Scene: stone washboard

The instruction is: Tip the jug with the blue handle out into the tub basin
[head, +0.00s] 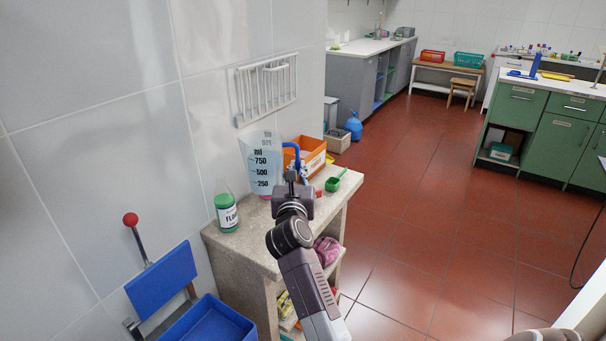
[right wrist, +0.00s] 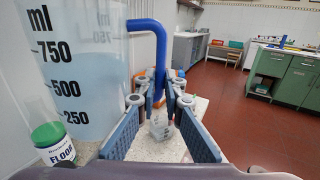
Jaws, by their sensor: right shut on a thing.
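The clear measuring jug (head: 262,165) with a blue handle (head: 293,150) is upright over the back of the stone counter, against the tiled wall. Its marks 250, 500 and 750 ml show large in the right wrist view (right wrist: 80,65), where its lower part looks bluish. I cannot tell whether its base touches the counter. My right gripper (head: 292,178) is at the jug's right side, shut on the blue handle (right wrist: 160,45); its fingers (right wrist: 160,92) sit around the handle's lower part. A blue tub (head: 215,322) is at the bottom left, partly cut off. My left gripper is not in view.
The stone counter (head: 232,243) holds a green-capped bottle (head: 227,213), an orange box (head: 313,155) and a green scoop (head: 336,182). A red-knobbed lever (head: 131,220) rises beside the tub. A rack (head: 267,88) hangs above. Red floor (head: 415,220) is open to the right.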

